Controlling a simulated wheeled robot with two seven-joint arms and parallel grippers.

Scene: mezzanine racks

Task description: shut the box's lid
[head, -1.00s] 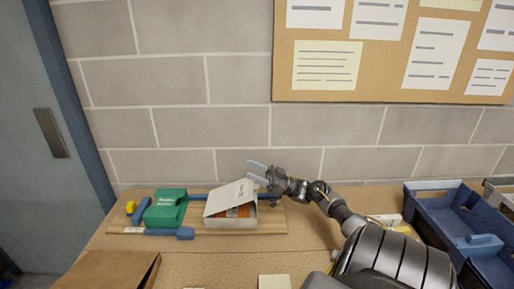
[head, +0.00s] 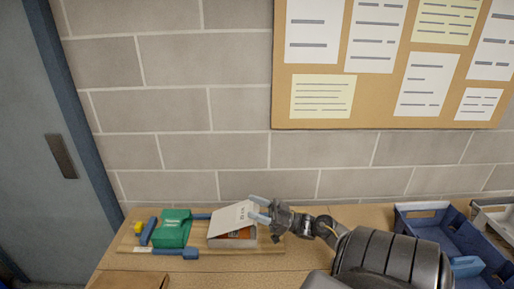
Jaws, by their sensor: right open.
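The white box (head: 233,242) sits on a wooden board on the table, with something orange-brown inside. Its white lid (head: 231,217) is tilted, partly open, with its raised edge toward the right gripper. My right gripper (head: 256,208) is open, at the lid's upper right, with its fingers pointing left. Its fingers are close to the lid's upper edge; I cannot tell whether they touch it. My left gripper is not in view.
A green case (head: 173,229) and blue-handled items (head: 177,252) lie left of the box on the board (head: 130,239). A blue bin (head: 428,226) stands at the right. A brick wall rises behind the table.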

